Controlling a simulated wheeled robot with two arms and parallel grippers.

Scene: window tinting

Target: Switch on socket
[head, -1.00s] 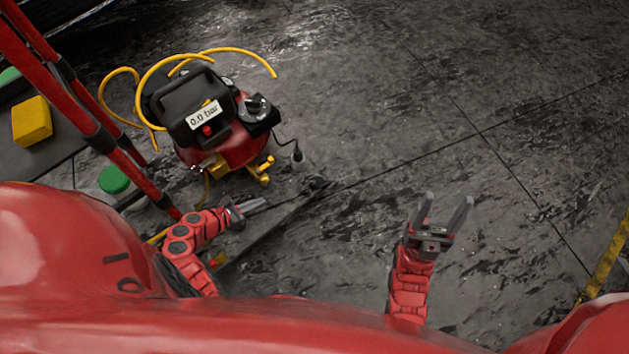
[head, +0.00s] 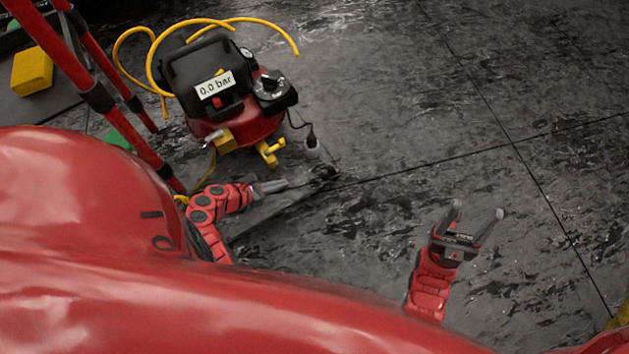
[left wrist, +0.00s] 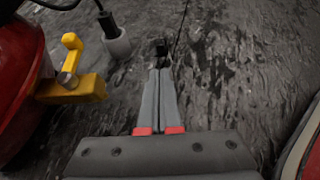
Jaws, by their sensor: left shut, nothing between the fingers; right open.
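The shut fingers also fill the middle of the left wrist view (left wrist: 160,72). A pale plug-like piece (head: 312,146) on a black cable is beside the compressor. My right gripper (head: 478,213) is open and empty over the floor.
A red and black compressor (head: 243,133) with a "0.0 bar" display, yellow hose (head: 150,64) and yellow fittings (head: 270,152) stands close beyond my left gripper. Red poles (head: 100,97) and a yellow block (head: 33,71) are at the left.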

